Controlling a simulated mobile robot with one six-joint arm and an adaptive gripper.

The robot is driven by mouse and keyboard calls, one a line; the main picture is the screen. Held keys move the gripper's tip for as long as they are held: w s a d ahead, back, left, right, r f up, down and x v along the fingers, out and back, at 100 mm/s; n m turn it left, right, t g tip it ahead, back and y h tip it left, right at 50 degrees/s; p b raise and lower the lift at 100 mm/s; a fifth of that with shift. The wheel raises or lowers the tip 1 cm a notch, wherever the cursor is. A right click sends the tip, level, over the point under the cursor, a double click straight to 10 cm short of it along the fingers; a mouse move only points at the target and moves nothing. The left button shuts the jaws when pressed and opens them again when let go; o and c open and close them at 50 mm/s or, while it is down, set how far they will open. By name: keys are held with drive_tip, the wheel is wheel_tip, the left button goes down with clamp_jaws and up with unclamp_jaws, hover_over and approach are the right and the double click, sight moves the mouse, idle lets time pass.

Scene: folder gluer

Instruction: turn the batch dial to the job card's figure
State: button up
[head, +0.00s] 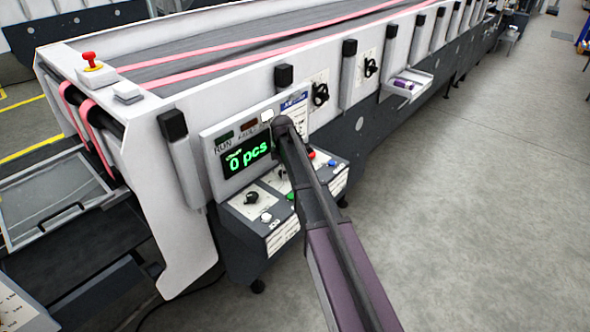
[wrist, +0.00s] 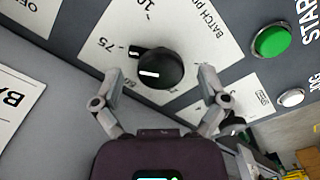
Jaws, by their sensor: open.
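In the wrist view the batch dial (wrist: 160,68) is a black round knob with a pointer tab on a white plate lettered "BATCH". The tab points left, close to the 75 mark; another figure below it is partly covered by a finger. My gripper (wrist: 160,76) is open, with its two fingers apart on either side of the dial; I cannot tell whether they touch it. In the head view the arm hides my gripper and part of the control panel. A display (head: 248,156) reads "0 pcs". I cannot read a job card figure in either view.
A green START button (wrist: 272,41) and a white JOG button (wrist: 291,97) sit right of the dial. In the head view a black knob (head: 252,198) is on the lower panel. A red stop button (head: 90,60) tops the machine. The floor (head: 480,200) at right is clear.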

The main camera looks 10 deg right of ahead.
drive_tip(key=n, duration=0.4)
wheel_tip(320, 180, up, 14)
drive_tip(key=p, duration=1.4)
drive_tip(key=s+m, duration=1.3)
drive_tip(key=s, duration=0.3)
drive_tip(key=shift+s+t, duration=0.2)
drive_tip(key=shift+t, duration=0.1)
drive_tip(key=shift+d+f, duration=0.1)
drive_tip(key=s+f+m+b, duration=0.7)
drive_tip(key=s+f+b, duration=0.6)
drive_tip(key=f+b, duration=0.1)
drive_tip(key=shift+d+m, duration=0.15)
drive_tip(key=shift+m, duration=0.25)
idle(1.8)
